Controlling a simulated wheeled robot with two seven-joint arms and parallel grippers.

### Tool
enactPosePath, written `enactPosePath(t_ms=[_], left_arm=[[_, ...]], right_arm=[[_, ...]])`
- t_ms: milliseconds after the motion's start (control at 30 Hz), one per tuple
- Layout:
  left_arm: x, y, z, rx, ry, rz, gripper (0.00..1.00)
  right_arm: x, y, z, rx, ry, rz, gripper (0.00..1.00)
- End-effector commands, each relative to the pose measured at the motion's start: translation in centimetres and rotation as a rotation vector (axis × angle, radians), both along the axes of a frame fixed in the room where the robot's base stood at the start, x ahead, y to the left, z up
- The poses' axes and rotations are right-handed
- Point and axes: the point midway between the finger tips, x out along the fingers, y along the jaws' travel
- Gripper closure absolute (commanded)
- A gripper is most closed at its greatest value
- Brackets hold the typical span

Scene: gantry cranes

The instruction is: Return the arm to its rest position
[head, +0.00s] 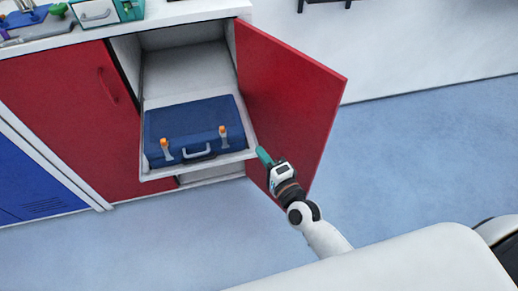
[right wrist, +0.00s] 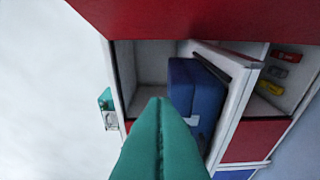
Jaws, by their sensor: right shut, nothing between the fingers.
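My right gripper (head: 265,157) is shut and empty in the head view, at the front right corner of the pulled-out shelf (head: 160,176). It is in front of the open red cabinet door (head: 290,95). Its green fingers (right wrist: 158,140) also show pressed together in the right wrist view. A blue case (head: 195,128) with orange latches and a pale handle lies on the shelf, apart from the gripper. The case also shows in the right wrist view (right wrist: 190,88). My left gripper is in neither view.
A closed red door (head: 75,115) is left of the opening, and a blue cabinet (head: 35,180) stands further left. The white counter (head: 170,14) above holds a teal-and-white box (head: 95,12) and tools. The blue floor (head: 420,150) at right is clear.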

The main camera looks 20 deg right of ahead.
Motion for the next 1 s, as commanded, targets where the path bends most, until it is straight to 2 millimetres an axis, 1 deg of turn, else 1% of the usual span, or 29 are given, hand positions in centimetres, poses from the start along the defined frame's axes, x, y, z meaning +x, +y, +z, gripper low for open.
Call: enactPosePath(t_ms=[200,467,567,667,767,800,867,900,967,1000], left_arm=[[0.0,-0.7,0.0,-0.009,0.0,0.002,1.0],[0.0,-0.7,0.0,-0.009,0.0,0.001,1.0],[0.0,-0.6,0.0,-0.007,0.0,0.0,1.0],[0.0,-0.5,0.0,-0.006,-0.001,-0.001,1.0],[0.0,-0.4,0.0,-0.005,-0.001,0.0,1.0],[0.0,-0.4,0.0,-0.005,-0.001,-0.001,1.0],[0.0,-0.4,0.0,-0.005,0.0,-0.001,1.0],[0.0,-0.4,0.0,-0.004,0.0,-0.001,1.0],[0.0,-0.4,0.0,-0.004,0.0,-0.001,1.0],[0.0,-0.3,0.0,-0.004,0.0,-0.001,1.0]], right_arm=[[0.0,0.0,0.0,-0.001,0.0,0.0,1.0],[0.0,0.0,0.0,-0.001,0.0,0.0,1.0],[-0.1,0.0,-0.8,-0.023,0.013,0.001,1.0],[-0.5,-0.2,-4.1,-0.117,0.067,0.009,1.0],[-1.9,-0.6,-10.1,-0.292,0.165,0.039,1.0],[-2.8,-0.8,-12.9,-0.376,0.212,0.06,1.0],[-4.6,-1.3,-17.2,-0.507,0.285,0.102,1.0],[-6.0,-1.7,-20.0,-0.593,0.333,0.137,1.0],[-8.4,-2.3,-23.9,-0.716,0.403,0.196,1.0],[-10.2,-2.7,-26.4,-0.794,0.449,0.242,1.0]])
